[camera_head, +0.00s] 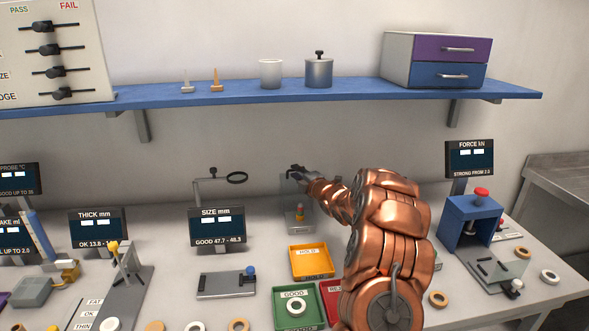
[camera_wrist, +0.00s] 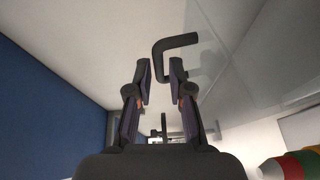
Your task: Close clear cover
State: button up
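The clear cover (camera_head: 288,201) is a faint see-through panel at the back middle of the bench, partly hidden by my arm. A small red, yellow and green striped piece (camera_head: 299,213) stands by it. In the wrist view, the clear panel (camera_wrist: 232,65) fills the upper right, with a dark bent handle (camera_wrist: 178,41) at its left. My gripper (camera_head: 293,172) is at the top of the cover in the head view. In the wrist view its two fingers (camera_wrist: 158,85) are apart, with the handle's lower end near the gap between the tips. I cannot tell if they touch.
A blue shelf (camera_head: 330,93) runs along the wall above. An orange tray (camera_head: 311,275) and a green tray (camera_head: 279,308) lie in front; a blue press (camera_head: 471,222) stands right.

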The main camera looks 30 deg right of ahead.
jog(key=shift+w, duration=1.05)
jog(key=shift+c, duration=0.4)
grip_shut()
jog(key=shift+f, duration=0.1)
